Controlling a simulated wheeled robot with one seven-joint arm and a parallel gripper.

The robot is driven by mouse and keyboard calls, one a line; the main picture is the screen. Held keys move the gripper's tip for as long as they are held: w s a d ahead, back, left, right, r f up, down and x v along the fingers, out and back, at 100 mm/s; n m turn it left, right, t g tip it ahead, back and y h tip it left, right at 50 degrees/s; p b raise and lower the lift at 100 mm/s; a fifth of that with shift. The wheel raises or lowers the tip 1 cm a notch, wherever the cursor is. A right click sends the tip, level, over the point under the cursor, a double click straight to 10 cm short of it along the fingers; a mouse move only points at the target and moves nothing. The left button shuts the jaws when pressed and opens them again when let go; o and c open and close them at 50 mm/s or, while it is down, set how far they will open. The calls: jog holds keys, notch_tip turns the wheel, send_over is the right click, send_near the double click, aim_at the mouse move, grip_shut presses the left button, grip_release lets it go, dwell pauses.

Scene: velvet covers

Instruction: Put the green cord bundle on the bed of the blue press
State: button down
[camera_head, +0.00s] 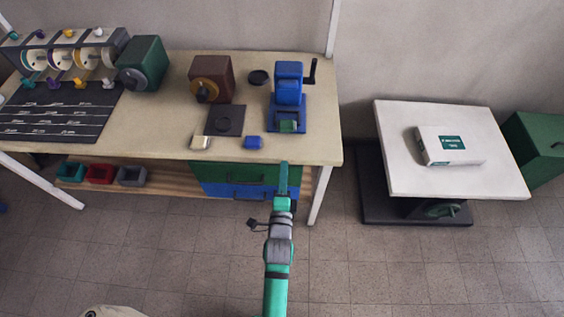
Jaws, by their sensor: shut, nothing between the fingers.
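The blue press (289,85) stands on the right part of the workbench, with a dark crank handle at its upper right. A small green bundle (288,126) lies on the press's bed (302,113), at its front part. My gripper (284,168) is in front of the bench's front edge, below the press in the picture. It is shut and empty, and apart from the bundle.
The workbench (170,125) also bears a cream block (200,142), a blue block (254,142), a brown machine (211,80), a green machine (142,64) and a spool rack (62,55). A white-topped table (400,130) with a box (450,146) stands right. Floor between them is clear.

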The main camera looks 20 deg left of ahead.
aim_at(286, 131)
jog(key=x, duration=1.2)
jog(key=shift+w+a, duration=0.15)
jog(key=shift+w, duration=0.05)
jog(key=shift+x, duration=1.1)
jog(key=shift+s, duration=0.15)
